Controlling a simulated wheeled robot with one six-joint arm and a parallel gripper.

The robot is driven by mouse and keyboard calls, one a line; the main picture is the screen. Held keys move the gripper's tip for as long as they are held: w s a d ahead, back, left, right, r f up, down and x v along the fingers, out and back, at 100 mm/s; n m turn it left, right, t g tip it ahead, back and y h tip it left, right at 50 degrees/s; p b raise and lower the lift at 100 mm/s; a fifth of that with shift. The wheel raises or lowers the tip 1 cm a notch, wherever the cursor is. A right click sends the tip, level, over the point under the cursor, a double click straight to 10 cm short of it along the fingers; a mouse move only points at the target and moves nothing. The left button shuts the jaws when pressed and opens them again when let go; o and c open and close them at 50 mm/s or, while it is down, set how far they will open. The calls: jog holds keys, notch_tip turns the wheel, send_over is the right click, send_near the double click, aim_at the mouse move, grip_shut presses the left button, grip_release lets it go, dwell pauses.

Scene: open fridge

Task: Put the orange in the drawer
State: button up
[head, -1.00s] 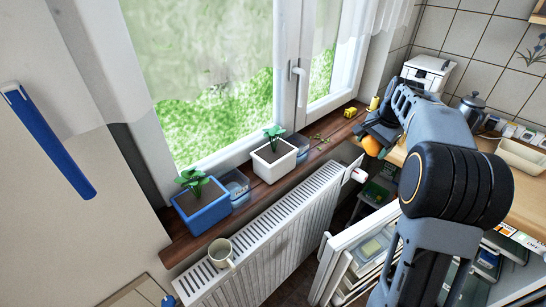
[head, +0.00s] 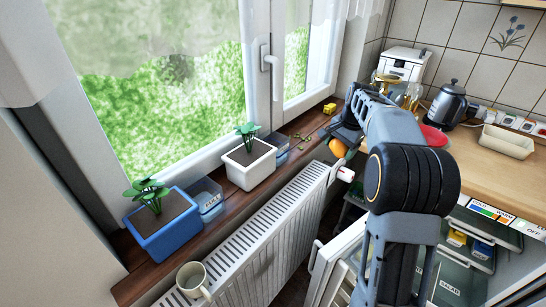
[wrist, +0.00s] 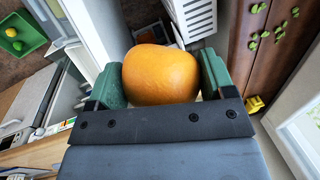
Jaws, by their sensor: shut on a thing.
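The orange (wrist: 160,75) is between the two green fingers of my gripper (wrist: 162,80) in the wrist view, with a finger touching each side. In the head view the orange (head: 338,149) shows partly below my gripper (head: 345,140), which is held up near the windowsill's far end and the radiator. The open fridge is at the lower right, with its door (head: 322,262) swung out and shelves or drawers (head: 470,248) inside. My arm hides part of the fridge, and I cannot tell which part is the drawer.
The wooden windowsill (head: 125,285) holds a blue planter (head: 165,235), a white planter (head: 248,172) and a yellow toy (head: 329,108). A mug (head: 193,280) stands on the radiator (head: 265,235). The counter (head: 490,175) holds a kettle (head: 450,104). A green tray (wrist: 22,38) shows in the wrist view.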

jog(key=w+a+p, duration=0.1)
jog(key=w+a, duration=0.3)
jog(key=w+a+f+p, duration=0.1)
jog(key=w+a+p, duration=0.1)
jog(key=w+a, duration=0.2)
jog(key=w+a+p, duration=0.2)
jog(key=w+a, duration=0.2)
jog(key=shift+w+a+f, duration=0.1)
jog(key=shift+a+f, duration=0.1)
send_over(292, 153)
jog(key=shift+d+f, duration=0.2)
jog(key=shift+f, duration=2.05)
jog(key=shift+w+a+f+p, duration=0.2)
jog(key=shift+f+p, duration=0.15)
jog(key=shift+f, duration=0.15)
jog(key=o, duration=0.6)
jog(key=shift+f, duration=0.2)
jog(key=shift+c, duration=0.2)
jog(key=o, duration=0.4)
jog(key=shift+o, duration=0.2)
jog(key=shift+r, duration=0.15)
